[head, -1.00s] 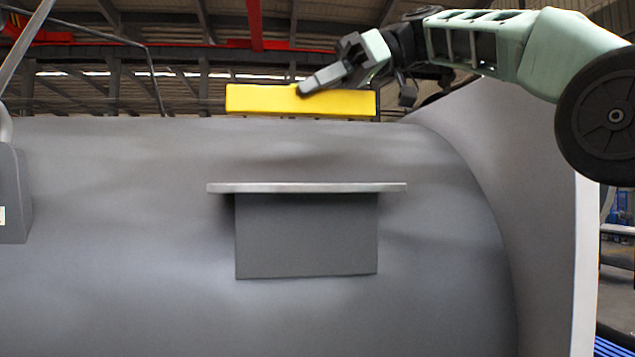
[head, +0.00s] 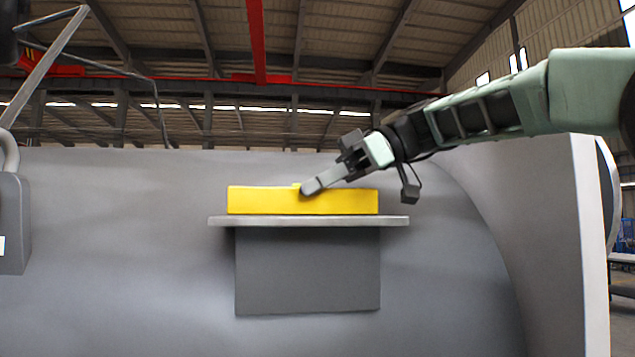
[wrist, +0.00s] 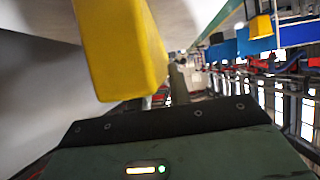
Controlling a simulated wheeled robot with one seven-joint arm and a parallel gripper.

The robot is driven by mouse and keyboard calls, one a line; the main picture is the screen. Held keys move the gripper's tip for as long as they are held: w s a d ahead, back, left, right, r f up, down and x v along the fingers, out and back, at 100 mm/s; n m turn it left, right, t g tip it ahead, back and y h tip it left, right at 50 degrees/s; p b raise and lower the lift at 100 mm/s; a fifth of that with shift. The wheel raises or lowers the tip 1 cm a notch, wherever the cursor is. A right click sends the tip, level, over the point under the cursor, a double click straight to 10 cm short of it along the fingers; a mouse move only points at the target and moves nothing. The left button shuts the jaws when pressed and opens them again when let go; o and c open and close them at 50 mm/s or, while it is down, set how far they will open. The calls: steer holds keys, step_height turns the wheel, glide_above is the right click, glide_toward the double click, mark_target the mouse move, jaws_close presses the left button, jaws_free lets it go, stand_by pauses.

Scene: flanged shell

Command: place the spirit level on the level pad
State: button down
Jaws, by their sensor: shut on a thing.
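The spirit level is a long yellow block (head: 260,201). It lies level along the level pad, a thin grey plate (head: 310,221) on a dark grey bracket on the shell. Its underside appears to touch the plate or sit just above it; I cannot tell which. In the wrist view the yellow level (wrist: 122,45) fills the upper middle, and the fingertips are hidden.
The large grey shell (head: 120,240) curves behind the pad, with a pale flange (head: 590,240) at the right. A dark grey box with a ring (head: 12,225) is at the left edge.

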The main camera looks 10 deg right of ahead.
mark_target(361, 189)
steer(key=shift+f, duration=0.2)
steer(key=c, duration=1.3)
jaws_free()
steer(key=shift+r, duration=0.15)
steer(key=shift+d+r, duration=0.15)
steer(key=b+v, duration=0.2)
steer(key=v, duration=0.5)
steer(key=shift+d, duration=0.1)
